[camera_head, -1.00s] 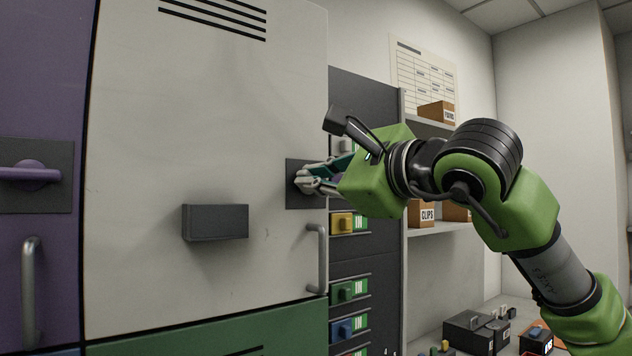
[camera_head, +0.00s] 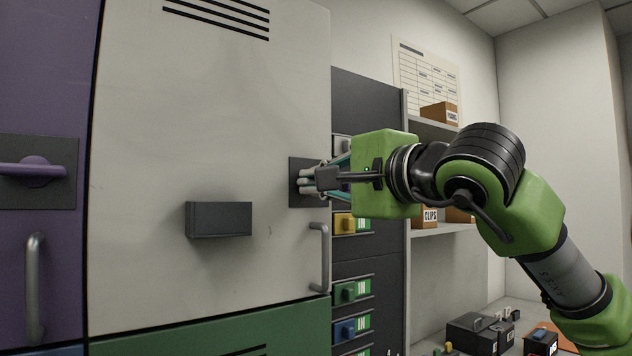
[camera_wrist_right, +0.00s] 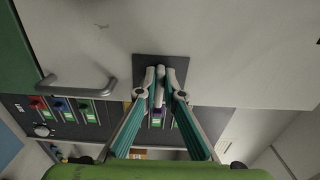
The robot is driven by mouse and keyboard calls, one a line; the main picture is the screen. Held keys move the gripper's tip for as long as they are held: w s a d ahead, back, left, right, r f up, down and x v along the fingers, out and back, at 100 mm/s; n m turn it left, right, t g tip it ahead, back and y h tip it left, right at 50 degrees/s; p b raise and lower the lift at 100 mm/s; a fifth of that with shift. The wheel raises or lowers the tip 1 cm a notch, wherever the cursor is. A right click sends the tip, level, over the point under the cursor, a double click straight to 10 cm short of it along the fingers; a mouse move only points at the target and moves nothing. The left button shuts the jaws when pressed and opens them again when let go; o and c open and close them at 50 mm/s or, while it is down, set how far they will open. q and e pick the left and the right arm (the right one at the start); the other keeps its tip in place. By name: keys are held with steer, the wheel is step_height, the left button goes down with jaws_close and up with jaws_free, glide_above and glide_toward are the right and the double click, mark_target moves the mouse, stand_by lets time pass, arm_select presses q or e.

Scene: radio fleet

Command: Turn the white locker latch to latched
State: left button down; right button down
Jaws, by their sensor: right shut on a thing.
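The white locker door (camera_head: 200,120) fills the left middle of the head view. Its latch sits on a dark square plate (camera_head: 306,200) near the door's right edge. My right gripper (camera_head: 312,180) is at this plate, and its fingers cover most of the latch in the head view. In the right wrist view, my right gripper (camera_wrist_right: 160,88) is shut on the pale latch handle (camera_wrist_right: 160,82), with a finger on each side of it. The dark plate (camera_wrist_right: 146,62) shows behind the fingertips. My left gripper is in neither view.
The white door has a grey handle (camera_head: 320,257) below the latch and a dark box (camera_head: 219,219) on its face. A purple locker (camera_head: 40,100) with its own latch (camera_head: 35,170) is at left. Shelves with cardboard boxes (camera_head: 430,216) stand behind my right arm.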

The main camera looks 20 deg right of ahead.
stand_by(0.4)
steer(key=c, duration=2.2)
jaws_free()
steer(key=shift+o, duration=0.2)
steer(key=shift+s, duration=0.1)
steer(key=v, duration=1.2)
